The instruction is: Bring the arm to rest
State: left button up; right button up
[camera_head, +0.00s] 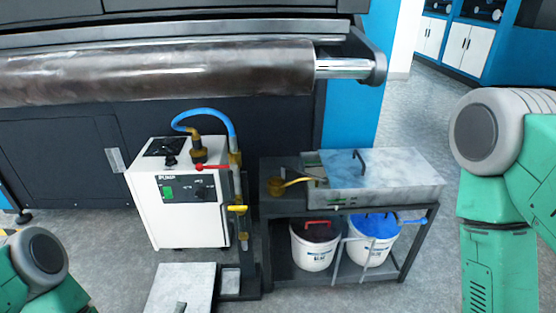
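My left arm (38,262) shows as green and grey links at the lower left corner. My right arm (497,160) shows as green and grey links along the right edge. Neither gripper is in the picture, so I cannot see whether they are open or hold anything. Both visible arm parts stand apart from the pump and the bench in the picture.
A white pump (185,218) with a blue hose stands ahead, beside a dark bench (351,210) carrying a metal box (390,180). Two buckets, with dark (314,254) and blue (369,248) contents, sit beneath. A large roller (160,75) spans behind. Floor is open at right.

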pick_arm(q)
jog(key=s+d+f+m+g+h, duration=0.2)
jog(key=s+d+m+g+h, duration=0.15)
jog(key=s+m+g, duration=0.55)
jog(key=s+a+r+m+g+y, duration=0.35)
jog(key=s+a+m+g, duration=0.25)
jog(key=s+a+m, duration=0.3)
notch_tip(320, 180, up, 14)
jog(key=s+n+p, duration=0.1)
jog(key=s+p, duration=0.1)
jog(key=p, duration=1.1)
jog(key=shift+s+f+g+y, duration=0.2)
jog(key=shift+g+y, duration=0.1)
jog(key=shift+y, duration=0.1)
jog(key=shift+w+f, duration=0.1)
jog(key=shift+w, duration=0.05)
